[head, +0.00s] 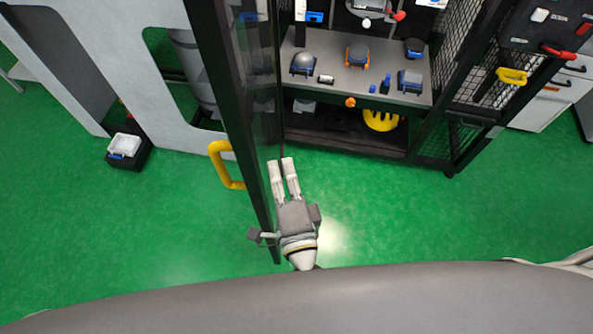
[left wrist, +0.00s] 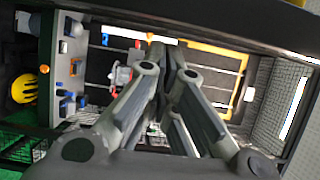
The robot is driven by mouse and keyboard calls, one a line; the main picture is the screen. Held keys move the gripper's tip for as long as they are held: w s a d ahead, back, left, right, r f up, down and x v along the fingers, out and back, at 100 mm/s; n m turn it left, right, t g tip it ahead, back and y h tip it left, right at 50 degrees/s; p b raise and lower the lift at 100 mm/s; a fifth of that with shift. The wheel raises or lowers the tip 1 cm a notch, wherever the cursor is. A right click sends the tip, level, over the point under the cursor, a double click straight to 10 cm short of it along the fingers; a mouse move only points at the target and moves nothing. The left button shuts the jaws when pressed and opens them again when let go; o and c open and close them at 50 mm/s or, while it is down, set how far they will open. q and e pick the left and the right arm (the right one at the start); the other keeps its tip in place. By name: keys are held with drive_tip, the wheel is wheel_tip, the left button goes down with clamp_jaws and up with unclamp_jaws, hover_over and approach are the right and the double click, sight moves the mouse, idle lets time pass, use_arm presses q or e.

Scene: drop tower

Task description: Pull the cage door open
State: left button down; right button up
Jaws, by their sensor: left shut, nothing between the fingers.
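The cage door (head: 237,100) has a dark frame and a clear panel. It stands swung out from the cage front, seen nearly edge-on, reaching toward me. Its yellow handle (head: 224,165) is on the door's left face. My left gripper (head: 280,162) is shut and empty, on the door's right side, across the frame from the handle. It is close beside the door; I cannot tell if it touches. In the left wrist view, the gripper fingers (left wrist: 167,55) point toward the cage interior. My right gripper is not in view.
The open cage (head: 345,135) holds a grey shelf (head: 340,85) with several small fixtures. A mesh side panel (head: 468,60) with a yellow latch (head: 512,76) stands right. A black bin (head: 128,150) sits on the floor at left. The green floor (head: 390,205) before the cage is clear.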

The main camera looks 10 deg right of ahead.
sight(225, 175)
use_arm(q)
drive_tip(key=shift+a, duration=0.6)
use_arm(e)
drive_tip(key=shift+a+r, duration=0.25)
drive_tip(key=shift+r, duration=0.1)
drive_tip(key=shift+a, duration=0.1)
